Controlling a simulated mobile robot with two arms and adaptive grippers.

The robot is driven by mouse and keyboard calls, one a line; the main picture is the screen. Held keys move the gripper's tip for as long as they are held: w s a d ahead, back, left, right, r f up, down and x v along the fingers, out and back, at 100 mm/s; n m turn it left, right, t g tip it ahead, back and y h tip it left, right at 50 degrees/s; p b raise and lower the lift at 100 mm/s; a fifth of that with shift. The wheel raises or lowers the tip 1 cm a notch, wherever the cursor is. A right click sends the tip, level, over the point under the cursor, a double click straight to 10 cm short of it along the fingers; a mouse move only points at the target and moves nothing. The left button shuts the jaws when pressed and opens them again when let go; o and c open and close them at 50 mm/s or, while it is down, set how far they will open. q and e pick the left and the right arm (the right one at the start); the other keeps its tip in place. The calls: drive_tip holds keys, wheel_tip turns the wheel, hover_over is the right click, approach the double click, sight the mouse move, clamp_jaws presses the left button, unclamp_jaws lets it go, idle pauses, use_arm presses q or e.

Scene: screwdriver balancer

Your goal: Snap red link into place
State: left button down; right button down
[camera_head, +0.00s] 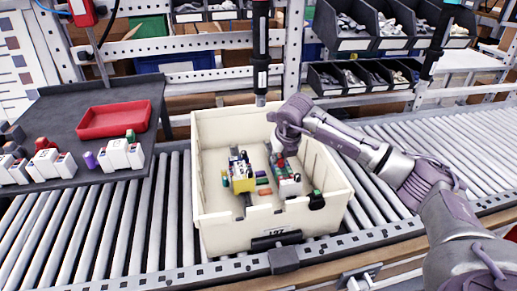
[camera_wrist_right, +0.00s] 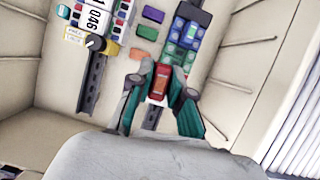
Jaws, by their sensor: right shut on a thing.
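My right gripper (camera_head: 281,148) reaches down into the cream bin (camera_head: 217,222) from the right, over the right-hand rail assembly (camera_head: 287,187). In the right wrist view its fingers (camera_wrist_right: 161,80) are shut on a small red link (camera_wrist_right: 160,82), with a white part showing beside it. The link is at the near end of the green and blue blocks (camera_wrist_right: 188,28) on the right rail. I cannot tell whether it is seated or just above the rail. The left gripper is not in view.
A second rail assembly with yellow and white blocks (camera_head: 242,180) stands left in the bin. Loose green (camera_wrist_right: 148,32) and purple (camera_wrist_right: 142,55) pieces lie between the rails. A red tray (camera_head: 114,120) is on the side table. A tool (camera_head: 260,50) hangs above the bin.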

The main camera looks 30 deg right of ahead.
drive_tip(key=shift+m, duration=0.4)
drive_tip(key=d+f, duration=0.1)
drive_tip(key=s+d+f, duration=0.1)
drive_tip(key=d+f, duration=0.1)
drive_tip(key=shift+b, duration=0.3)
drive_tip(key=shift+f+b, duration=0.95)
drive_tip(key=shift+f, duration=0.85)
drive_tip(key=shift+f, duration=0.25)
